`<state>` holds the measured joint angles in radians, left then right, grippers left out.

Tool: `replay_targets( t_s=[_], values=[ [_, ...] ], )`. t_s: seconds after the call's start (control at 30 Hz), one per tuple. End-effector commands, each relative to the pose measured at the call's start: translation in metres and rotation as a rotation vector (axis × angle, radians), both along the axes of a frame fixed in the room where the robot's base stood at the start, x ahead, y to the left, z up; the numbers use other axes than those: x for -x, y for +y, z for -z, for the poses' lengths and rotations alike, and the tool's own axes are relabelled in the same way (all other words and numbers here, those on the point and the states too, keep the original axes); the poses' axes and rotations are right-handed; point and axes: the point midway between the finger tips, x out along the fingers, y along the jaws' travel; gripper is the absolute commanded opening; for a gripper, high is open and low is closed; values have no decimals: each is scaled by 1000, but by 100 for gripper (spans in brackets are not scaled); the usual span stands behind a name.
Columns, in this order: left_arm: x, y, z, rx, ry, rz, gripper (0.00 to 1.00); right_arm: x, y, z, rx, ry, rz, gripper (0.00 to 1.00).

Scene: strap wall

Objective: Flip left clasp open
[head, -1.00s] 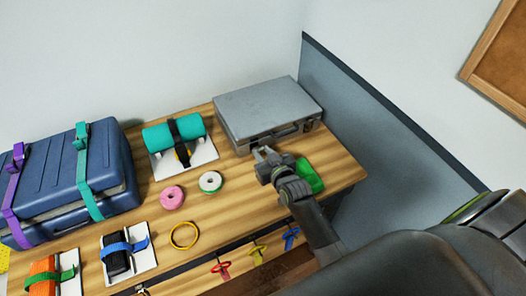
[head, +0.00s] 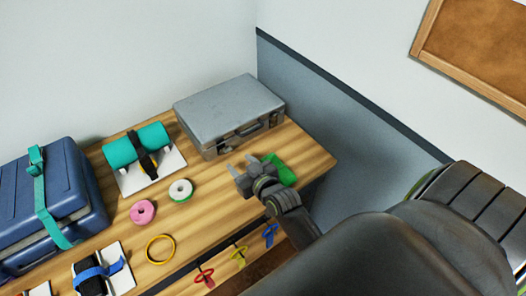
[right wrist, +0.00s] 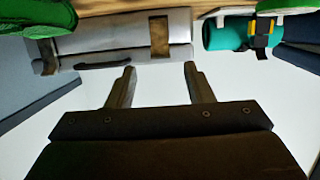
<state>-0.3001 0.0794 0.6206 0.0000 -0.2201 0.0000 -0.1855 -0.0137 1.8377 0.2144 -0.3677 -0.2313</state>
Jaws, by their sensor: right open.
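The grey metal case (head: 226,104) lies shut at the back right of the table, its dark handle (head: 252,129) on the front side. The right wrist view shows its front upside down, with the handle (right wrist: 103,65). There a tan-brown left clasp (right wrist: 160,36) shows right of the handle; whether it is latched I cannot tell. Another clasp (right wrist: 47,58) shows at the other end. My right gripper (head: 243,174) is in front of the case, apart from it. Its two fingers (right wrist: 162,82) are spread and empty. My left gripper is out of view.
A teal roll with a black strap (head: 124,151), a white-green tape roll (head: 181,190), a pink roll (head: 143,212) and a yellow ring (head: 160,249) are to the left. A wall (head: 330,120) stands right of the case.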

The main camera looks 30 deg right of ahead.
Motion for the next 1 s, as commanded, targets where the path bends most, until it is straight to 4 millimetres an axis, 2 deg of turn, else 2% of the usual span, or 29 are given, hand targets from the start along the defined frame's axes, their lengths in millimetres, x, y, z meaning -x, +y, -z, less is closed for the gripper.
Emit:
replay_targets(
  t_s=[0.3, 0.5, 0.7, 1.0],
  values=[
    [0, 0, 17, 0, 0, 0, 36, 59, -2, -13, -2, 3, 1, 47],
    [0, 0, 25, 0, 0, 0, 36, 90, -3, -21, -2, 4, 1, 47],
    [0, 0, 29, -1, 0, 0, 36, 106, -4, -27, -1, 3, 0, 47],
    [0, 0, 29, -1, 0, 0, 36, 109, -3, -29, -1, 3, 0, 47]
  ],
)
